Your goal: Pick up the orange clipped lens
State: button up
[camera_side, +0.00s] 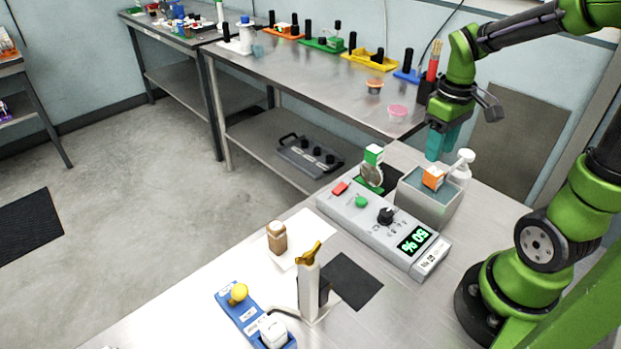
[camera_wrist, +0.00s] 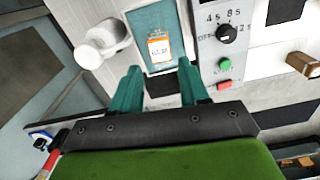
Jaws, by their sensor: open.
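The orange clip (camera_side: 433,178) of the lens stands in the grey dip tank (camera_side: 425,207), its top above the blue liquid. Its lens is not visible, so I cannot tell how it sits below the clip. The wrist view shows the orange and white clip (camera_wrist: 159,47) inside the tank, just beyond my fingertips. My gripper (camera_side: 436,156) has teal fingers and hangs above the tank, apart from the clip. In the wrist view my gripper (camera_wrist: 160,67) is open, with nothing between the fingers.
A control box (camera_side: 385,225) with buttons, knob and green display stands in front of the tank. A green clipped lens (camera_side: 372,170) stands to the left. A white bottle (camera_side: 462,168) is close behind the tank. A post (camera_side: 310,285) stands further forward on the table.

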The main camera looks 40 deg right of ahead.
aim_at(435, 171)
jog(key=f, duration=0.9)
jog(key=shift+s, duration=0.2)
jog(key=shift+c, duration=0.3)
grip_shut()
